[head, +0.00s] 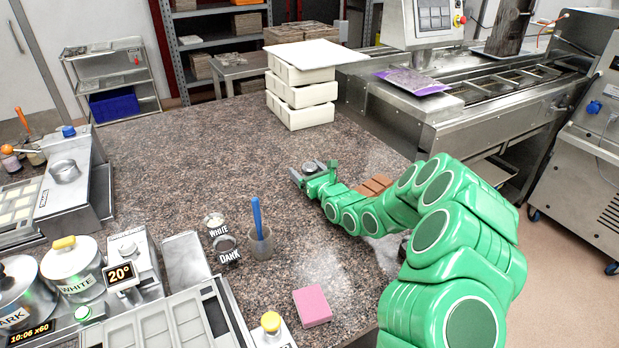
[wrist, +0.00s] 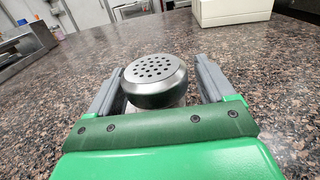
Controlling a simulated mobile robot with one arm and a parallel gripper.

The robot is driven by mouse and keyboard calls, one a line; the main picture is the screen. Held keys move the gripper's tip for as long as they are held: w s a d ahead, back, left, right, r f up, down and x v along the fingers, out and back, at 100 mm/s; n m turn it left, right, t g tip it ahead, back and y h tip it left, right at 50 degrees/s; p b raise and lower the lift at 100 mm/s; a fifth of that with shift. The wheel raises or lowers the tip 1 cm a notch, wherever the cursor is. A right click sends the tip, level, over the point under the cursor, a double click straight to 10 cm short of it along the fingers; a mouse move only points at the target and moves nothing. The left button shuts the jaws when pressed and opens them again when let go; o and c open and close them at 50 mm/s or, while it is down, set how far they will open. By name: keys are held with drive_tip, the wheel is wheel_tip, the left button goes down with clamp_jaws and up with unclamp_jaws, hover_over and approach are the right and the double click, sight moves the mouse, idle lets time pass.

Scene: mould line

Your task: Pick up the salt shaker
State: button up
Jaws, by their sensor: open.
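The salt shaker (wrist: 155,80) has a domed metal lid with many holes. In the wrist view it stands upright between the two grey fingers of my gripper (wrist: 155,82), with a gap showing on each side. My gripper is open around it. Its lower body is mostly hidden behind the green gripper housing. In the head view the shaker (head: 311,168) is small, on the granite counter beside my gripper (head: 312,177).
White stacked tubs (head: 300,100) stand behind the gripper on the counter (head: 190,150). Brown blocks (head: 374,186) lie beside my arm. A cup with a blue spatula (head: 260,243), a pink sponge (head: 312,306) and melting pots (head: 70,265) are nearer. The counter left of the gripper is clear.

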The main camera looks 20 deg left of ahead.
drive_tip(key=c, duration=1.1)
